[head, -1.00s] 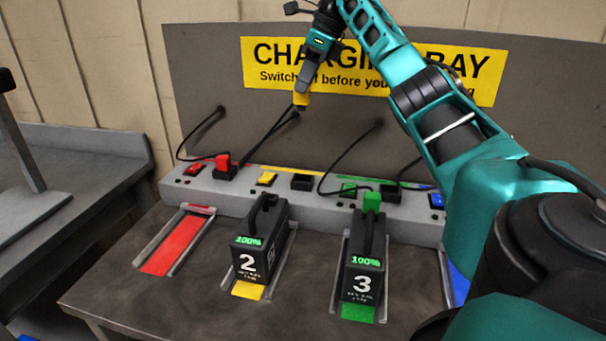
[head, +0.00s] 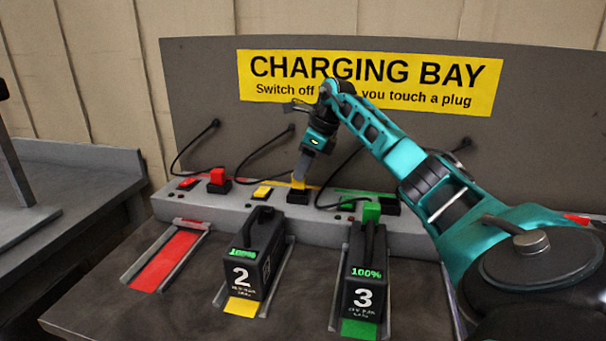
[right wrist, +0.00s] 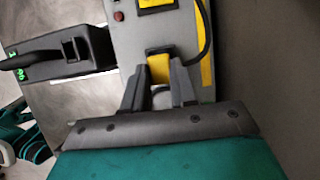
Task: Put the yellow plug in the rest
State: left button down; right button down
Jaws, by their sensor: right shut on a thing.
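The yellow plug (head: 298,183) is between the fingers of my right gripper (head: 301,174), which is shut on it. Its lower end is at the black block (head: 298,196) to the right of the yellow switch (head: 262,192); this block looks like the rest. I cannot tell how deep the plug sits in it. In the right wrist view the yellow plug (right wrist: 159,68) shows between the fingertips (right wrist: 160,88), with the black rim of the block (right wrist: 158,50) at its far end. A cord runs from the plug area to the back panel. My left gripper is not in view.
Battery 2 (head: 255,252) stands in the yellow bay in front. Battery 3 (head: 363,285) stands in the green bay, with a green plug (head: 371,211) at its back. The red plug (head: 217,176) sits in its block at left. The red bay (head: 165,260) is empty.

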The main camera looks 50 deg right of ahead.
jog(key=shift+f, duration=0.65)
jog(key=shift+f, duration=0.2)
jog(key=c, duration=0.9)
grip_release()
jog(key=shift+r, duration=0.25)
jog(key=p+v, duration=0.1)
jog(key=v, duration=1.1)
jog(key=shift+f, duration=0.1)
